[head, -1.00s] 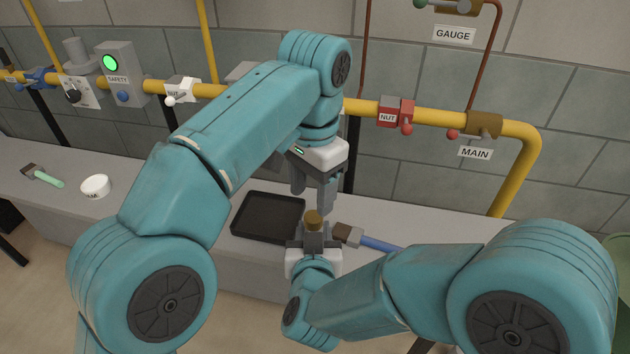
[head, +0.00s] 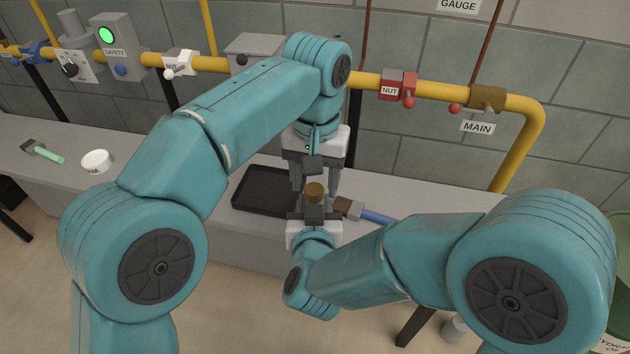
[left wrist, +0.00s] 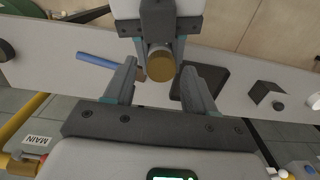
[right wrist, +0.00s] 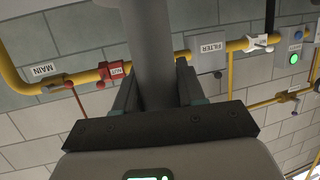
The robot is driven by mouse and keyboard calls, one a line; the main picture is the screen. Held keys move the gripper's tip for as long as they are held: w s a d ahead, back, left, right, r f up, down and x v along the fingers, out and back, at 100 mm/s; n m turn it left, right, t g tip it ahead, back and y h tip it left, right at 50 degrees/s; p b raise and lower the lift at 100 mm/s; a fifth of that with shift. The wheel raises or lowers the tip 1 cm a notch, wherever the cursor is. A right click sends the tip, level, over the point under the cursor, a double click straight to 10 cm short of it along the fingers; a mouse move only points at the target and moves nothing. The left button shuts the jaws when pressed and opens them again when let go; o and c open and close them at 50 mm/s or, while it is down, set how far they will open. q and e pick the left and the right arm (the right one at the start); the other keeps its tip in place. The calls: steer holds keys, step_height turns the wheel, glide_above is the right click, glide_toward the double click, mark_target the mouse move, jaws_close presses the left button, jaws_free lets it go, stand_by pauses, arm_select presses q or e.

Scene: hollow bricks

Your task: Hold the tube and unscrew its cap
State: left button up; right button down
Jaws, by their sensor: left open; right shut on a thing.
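The tube shows in the right wrist view as a grey cylinder (right wrist: 153,45). My right gripper (right wrist: 156,75) is shut on it, one finger on each side. In the head view, my right gripper (head: 314,212) holds the tube upright, with its brass-brown cap (head: 314,191) on top. My left gripper (head: 315,190) points down from above, behind the cap, and is open. In the left wrist view, the round cap (left wrist: 160,66) lies between the lines of my two open left fingers, a little beyond their tips. No contact is visible.
A dark tray (head: 243,206) and a blue-handled brush (head: 376,217) lie on the grey bench behind the grippers. A green-handled brush (head: 44,153) and a white round container (head: 96,161) lie at left. A yellow pipe (head: 445,90) with valves runs along the wall.

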arm_select(q)
steer(key=shift+f, duration=0.65)
jaws_close()
steer(key=shift+r, duration=0.25)
steer(key=shift+r, duration=0.9)
steer(key=shift+r, duration=2)
